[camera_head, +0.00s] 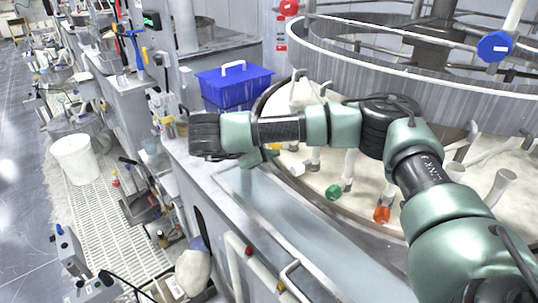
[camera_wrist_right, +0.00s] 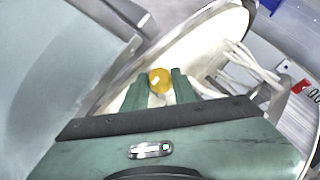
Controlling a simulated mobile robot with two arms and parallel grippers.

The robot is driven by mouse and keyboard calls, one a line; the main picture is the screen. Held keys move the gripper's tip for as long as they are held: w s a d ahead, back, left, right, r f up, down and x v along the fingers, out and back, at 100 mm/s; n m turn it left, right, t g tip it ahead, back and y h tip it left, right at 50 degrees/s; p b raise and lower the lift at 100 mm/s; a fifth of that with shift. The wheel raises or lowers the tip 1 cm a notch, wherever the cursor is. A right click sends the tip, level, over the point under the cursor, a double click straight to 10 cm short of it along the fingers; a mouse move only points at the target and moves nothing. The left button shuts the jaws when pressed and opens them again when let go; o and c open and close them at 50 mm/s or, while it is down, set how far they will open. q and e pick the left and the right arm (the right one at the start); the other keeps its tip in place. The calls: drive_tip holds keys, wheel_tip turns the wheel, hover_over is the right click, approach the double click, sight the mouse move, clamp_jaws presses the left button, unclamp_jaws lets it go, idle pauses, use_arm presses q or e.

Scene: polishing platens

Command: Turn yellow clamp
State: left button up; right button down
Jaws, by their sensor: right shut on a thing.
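The yellow clamp (camera_wrist_right: 161,76) shows in the right wrist view as a round yellow knob with a pale mark on its face. My right gripper (camera_wrist_right: 160,88) has its two green fingers on either side of the knob and is shut on it. In the head view my right arm reaches across from the right, and its wrist hides most of the gripper and the clamp. My left gripper is in neither view.
A green clamp (camera_head: 333,192) and an orange clamp (camera_head: 382,214) stand along the rim of the round platen. A blue box (camera_head: 234,87) with a white handle sits behind my arm. A blue knob (camera_head: 495,45) hangs at upper right. The grey ledge (camera_head: 262,205) in front is clear.

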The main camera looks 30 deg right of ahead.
drive_tip(key=c, duration=1.1)
unclamp_jaws()
drive_tip(key=shift+a, duration=0.1)
drive_tip(key=v, duration=0.7)
drive_tip(key=shift+a+r, duration=0.1)
drive_tip(key=shift+s+a+r, duration=0.1)
drive_tip(key=shift+a+r, duration=0.05)
